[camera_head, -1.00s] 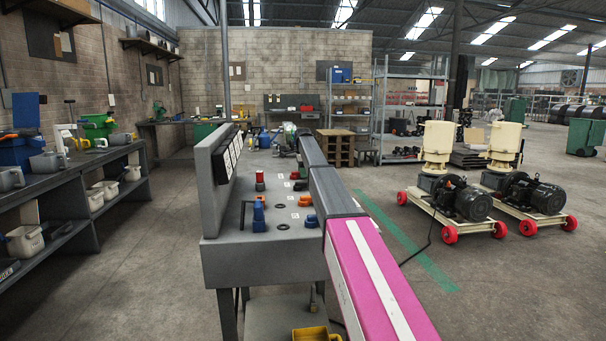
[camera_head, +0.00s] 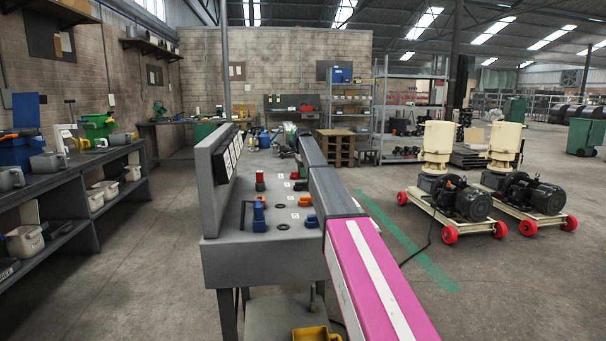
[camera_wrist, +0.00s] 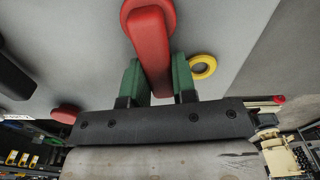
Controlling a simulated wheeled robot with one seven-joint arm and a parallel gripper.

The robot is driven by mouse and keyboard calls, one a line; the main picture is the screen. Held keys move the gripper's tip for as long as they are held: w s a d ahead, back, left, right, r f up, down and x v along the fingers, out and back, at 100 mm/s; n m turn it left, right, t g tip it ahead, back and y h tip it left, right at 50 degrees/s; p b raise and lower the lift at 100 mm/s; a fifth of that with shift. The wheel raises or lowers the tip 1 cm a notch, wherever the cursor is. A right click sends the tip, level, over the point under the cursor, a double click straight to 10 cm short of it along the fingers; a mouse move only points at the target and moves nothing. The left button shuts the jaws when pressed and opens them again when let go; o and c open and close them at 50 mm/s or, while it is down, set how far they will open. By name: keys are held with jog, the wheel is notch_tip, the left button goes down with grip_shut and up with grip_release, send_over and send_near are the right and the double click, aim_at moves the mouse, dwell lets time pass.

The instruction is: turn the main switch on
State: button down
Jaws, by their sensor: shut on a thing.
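In the wrist view a red handle (camera_wrist: 152,45) on a round red base stands on the grey console top. My gripper (camera_wrist: 158,78) has its two green fingers on either side of the handle, shut on it. The handle looks nearly in line with the fingers, slightly tilted. I see no label on it, so I cannot tell from the picture whether it is the main switch. In the head view my arm reaches to the far end of the grey console (camera_head: 270,255), and the handle and fingertips cannot be made out there.
A yellow ring (camera_wrist: 202,67) lies right of the handle, and another red part (camera_wrist: 66,113) is to the left. Nearer on the console are a blue control (camera_head: 258,217), an orange one (camera_head: 305,200) and a red one (camera_head: 260,180). An upright grey panel (camera_head: 214,180) borders the left side.

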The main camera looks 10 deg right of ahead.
jog(key=n, duration=0.1)
jog(key=w+n, duration=0.1)
jog(key=n, duration=0.2)
jog(key=shift+w+a, duration=0.3)
jog(key=shift+w, duration=0.1)
jog(key=n, duration=0.2)
jog(key=w+a+n, duration=0.1)
jog(key=n, duration=0.3)
jog(key=w+a+n, duration=0.1)
jog(key=n, duration=0.1)
jog(key=shift+a+n, duration=0.2)
jog(key=shift+n, duration=0.1)
jog(key=shift+w+a+n, duration=0.1)
jog(key=shift+a+n, duration=0.25)
jog(key=shift+n, duration=0.55)
jog(key=shift+a+n, duration=0.35)
jog(key=shift+n, duration=0.55)
jog(key=c, duration=0.9)
grip_release()
jog(key=shift+r, duration=0.1)
